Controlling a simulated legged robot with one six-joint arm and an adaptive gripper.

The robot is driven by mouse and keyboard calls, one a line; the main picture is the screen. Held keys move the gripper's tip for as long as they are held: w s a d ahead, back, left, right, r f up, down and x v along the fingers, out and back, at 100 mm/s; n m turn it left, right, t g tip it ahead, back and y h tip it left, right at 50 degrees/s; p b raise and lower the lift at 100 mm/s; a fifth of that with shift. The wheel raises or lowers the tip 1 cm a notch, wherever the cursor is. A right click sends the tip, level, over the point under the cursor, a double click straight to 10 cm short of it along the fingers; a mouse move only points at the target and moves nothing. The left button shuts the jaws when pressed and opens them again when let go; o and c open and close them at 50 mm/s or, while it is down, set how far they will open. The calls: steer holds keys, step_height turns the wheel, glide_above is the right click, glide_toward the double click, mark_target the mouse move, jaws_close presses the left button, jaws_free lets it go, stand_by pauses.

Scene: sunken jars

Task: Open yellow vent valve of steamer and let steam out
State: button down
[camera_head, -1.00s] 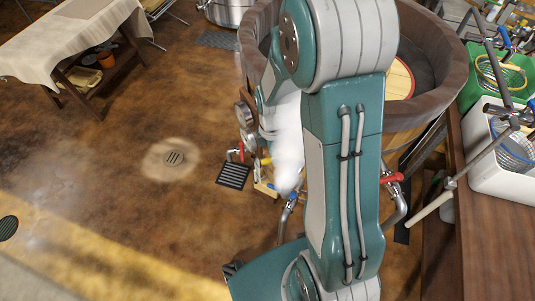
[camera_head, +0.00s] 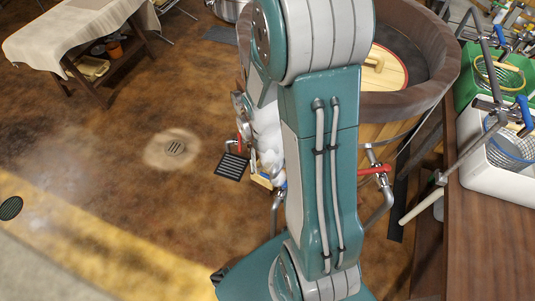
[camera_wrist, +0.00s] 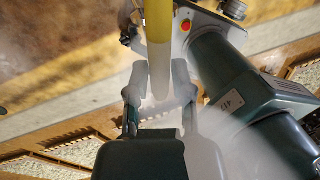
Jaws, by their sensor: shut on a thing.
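My gripper (camera_wrist: 160,80) is shut on a yellow lever handle (camera_wrist: 158,25) in the wrist view. The handle runs up out of the top of that view, and its lower end, paler in the haze, lies between my two fingers. White steam drifts around the fingers and to the lower right. In the head view my arm hides the gripper and most of the valve area. White steam (camera_head: 266,140) shows just left of my arm, beside the wooden tub (camera_head: 395,105). A small yellow part (camera_head: 262,181) shows below the steam.
A red-handled valve (camera_head: 375,169) sits on piping right of my arm. A wooden bench (camera_head: 490,230) with a white bin (camera_head: 505,175) and green crate (camera_head: 512,80) stands at right. A cloth-covered table (camera_head: 75,30) is at upper left. The floor around the drain (camera_head: 175,148) is clear.

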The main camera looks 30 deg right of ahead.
steer(key=shift+s+f+n, duration=0.1)
steer(key=shift+s+n, duration=0.2)
steer(key=shift+s, duration=0.15)
steer(key=c, duration=0.5)
jaws_free()
steer(key=shift+a, duration=0.2)
steer(key=shift+w+d, duration=0.1)
steer(key=shift+d+r, duration=0.1)
steer(key=shift+r, duration=0.1)
step_height(320, 180, up, 11)
steer(key=w+a, duration=0.1)
steer(key=w, duration=0.1)
steer(key=shift+a+r, duration=0.2)
steer(key=shift+w, duration=0.1)
